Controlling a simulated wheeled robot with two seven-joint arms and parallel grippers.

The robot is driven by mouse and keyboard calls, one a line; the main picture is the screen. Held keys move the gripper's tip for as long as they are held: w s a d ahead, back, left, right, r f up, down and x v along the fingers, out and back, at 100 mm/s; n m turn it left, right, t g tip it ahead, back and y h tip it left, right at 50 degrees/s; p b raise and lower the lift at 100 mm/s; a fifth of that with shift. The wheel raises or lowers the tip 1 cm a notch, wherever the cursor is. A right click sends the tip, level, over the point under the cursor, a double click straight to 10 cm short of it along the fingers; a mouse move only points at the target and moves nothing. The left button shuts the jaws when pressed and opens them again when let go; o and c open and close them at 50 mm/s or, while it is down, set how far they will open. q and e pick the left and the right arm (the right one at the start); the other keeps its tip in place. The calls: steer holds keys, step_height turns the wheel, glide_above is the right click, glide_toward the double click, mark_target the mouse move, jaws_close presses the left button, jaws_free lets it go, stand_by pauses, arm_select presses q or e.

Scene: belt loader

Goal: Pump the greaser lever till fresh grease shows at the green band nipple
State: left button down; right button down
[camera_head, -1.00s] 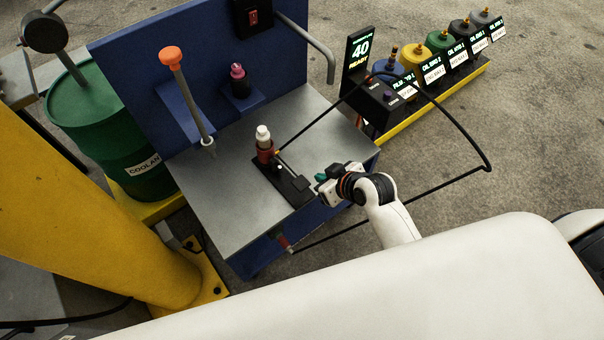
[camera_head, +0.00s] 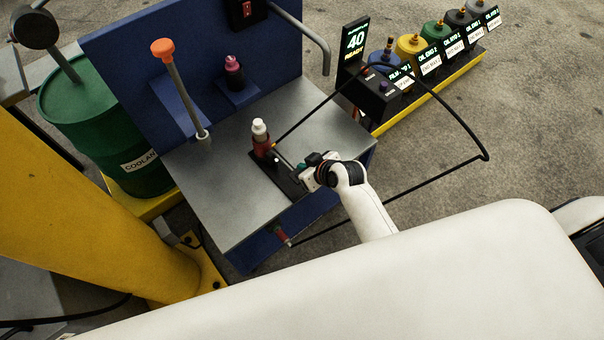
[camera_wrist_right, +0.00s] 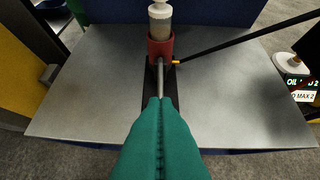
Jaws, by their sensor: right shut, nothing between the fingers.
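The greaser has a red body (camera_head: 262,146) with a white top and stands on a black base (camera_head: 280,182) on the grey bench top. Its lever (camera_head: 285,160) is a thin grey rod running from the body toward my right gripper (camera_head: 304,164). In the right wrist view the lever (camera_wrist_right: 160,78) runs straight to the green fingertips (camera_wrist_right: 160,103). These are shut together with nothing between them and hide the lever's near end. I cannot tell whether they touch it. I cannot make out a green band nipple or fresh grease. My left gripper is not in view.
A black hose (camera_head: 462,117) loops from the greaser over the right side. A red-tipped fitting (camera_head: 282,236) hangs at the bench's front edge. An orange-knobbed rod (camera_head: 182,88) stands at the back left. A display reading 40 READY (camera_head: 355,45) and several oil containers stand right.

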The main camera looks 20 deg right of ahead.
mark_target(295, 172)
steer(key=f, duration=0.2)
steer(key=w+f, duration=0.1)
steer(key=f, duration=0.1)
steer(key=shift+w+a, duration=0.1)
steer(key=shift+a, duration=0.15)
steer(key=shift+f+b, duration=0.35)
steer(key=shift+f, duration=0.3)
steer(key=shift+f, duration=0.1)
